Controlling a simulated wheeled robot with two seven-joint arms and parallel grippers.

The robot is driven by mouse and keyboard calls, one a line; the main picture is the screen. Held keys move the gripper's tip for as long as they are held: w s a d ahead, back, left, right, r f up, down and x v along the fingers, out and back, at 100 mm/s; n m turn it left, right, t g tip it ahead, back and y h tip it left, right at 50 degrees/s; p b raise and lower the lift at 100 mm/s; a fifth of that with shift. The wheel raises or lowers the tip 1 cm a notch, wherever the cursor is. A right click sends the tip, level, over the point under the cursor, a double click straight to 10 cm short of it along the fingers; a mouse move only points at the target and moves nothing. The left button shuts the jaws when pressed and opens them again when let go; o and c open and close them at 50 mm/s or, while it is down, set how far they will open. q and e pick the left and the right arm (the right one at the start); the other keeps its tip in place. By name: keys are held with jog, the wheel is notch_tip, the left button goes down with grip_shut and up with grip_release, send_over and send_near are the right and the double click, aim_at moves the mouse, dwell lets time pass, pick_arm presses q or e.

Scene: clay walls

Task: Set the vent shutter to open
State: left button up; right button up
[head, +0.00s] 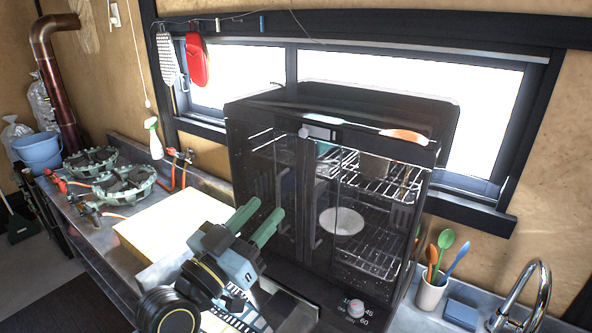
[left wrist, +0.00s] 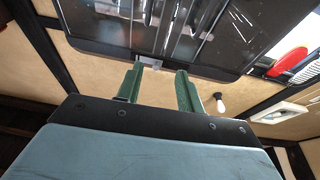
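A dark cabinet (head: 290,235) with glass doors and wire racks stands on the counter under the window. A small pale grey tab (head: 322,119) sits at its top front edge; it may be the vent shutter, but its setting cannot be read. In the left wrist view a grey tab (left wrist: 149,64) shows on the cabinet edge, beyond the fingertips. My left gripper (head: 268,207) is in front of the cabinet's left side, lower than the tab. Its two green fingers are apart with nothing between them; they also show in the left wrist view (left wrist: 158,80). My right gripper is not in view.
A white bowl (head: 342,221) is inside the cabinet. A dial (head: 355,308) is low on its front. A cup of utensils (head: 430,293) and a tap (head: 541,275) are to the right. A pale board (head: 165,225) and green burners (head: 125,182) lie left.

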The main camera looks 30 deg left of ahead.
pick_arm(q)
jog(key=t, duration=0.1)
send_near(302, 135)
jog(key=b+x, duration=0.6)
jog(key=b, duration=0.4)
jog(key=shift+w+d+r+b, duration=0.1)
jog(key=shift+w+r+b, duration=0.1)
jog(key=shift+w+b, duration=0.1)
jog(key=shift+w+d+r, duration=0.1)
jog(key=shift+w+r, duration=0.1)
jog(key=shift+w, duration=0.45)
grip_shut()
